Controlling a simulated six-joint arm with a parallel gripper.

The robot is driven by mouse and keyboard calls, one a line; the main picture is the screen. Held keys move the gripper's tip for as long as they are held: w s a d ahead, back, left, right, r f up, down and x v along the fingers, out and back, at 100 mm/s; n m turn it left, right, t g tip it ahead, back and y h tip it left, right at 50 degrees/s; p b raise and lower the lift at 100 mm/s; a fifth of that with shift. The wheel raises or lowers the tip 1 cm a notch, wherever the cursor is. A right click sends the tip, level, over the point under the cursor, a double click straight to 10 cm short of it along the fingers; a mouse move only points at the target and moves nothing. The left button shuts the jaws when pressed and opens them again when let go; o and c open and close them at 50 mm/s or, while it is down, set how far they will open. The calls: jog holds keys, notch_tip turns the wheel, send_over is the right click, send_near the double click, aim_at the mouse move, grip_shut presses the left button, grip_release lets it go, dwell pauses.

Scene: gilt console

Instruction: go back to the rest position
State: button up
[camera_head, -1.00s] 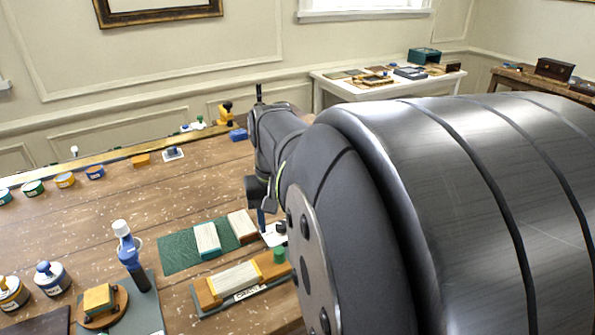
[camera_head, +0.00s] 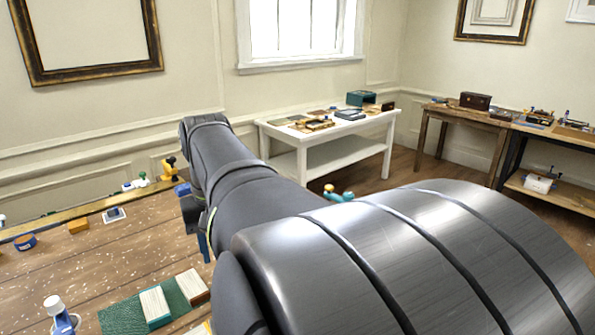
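My arm, dark grey, fills the middle and lower right of the head view and reaches toward the far right part of the wooden workbench (camera_head: 100,259). My gripper is not in view; the far end of the arm stops near the bench's right side and its fingers do not show. Whether it holds anything cannot be seen.
A white table (camera_head: 281,132) and wooden tables (camera_head: 455,114) stand behind. Floor shows between them.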

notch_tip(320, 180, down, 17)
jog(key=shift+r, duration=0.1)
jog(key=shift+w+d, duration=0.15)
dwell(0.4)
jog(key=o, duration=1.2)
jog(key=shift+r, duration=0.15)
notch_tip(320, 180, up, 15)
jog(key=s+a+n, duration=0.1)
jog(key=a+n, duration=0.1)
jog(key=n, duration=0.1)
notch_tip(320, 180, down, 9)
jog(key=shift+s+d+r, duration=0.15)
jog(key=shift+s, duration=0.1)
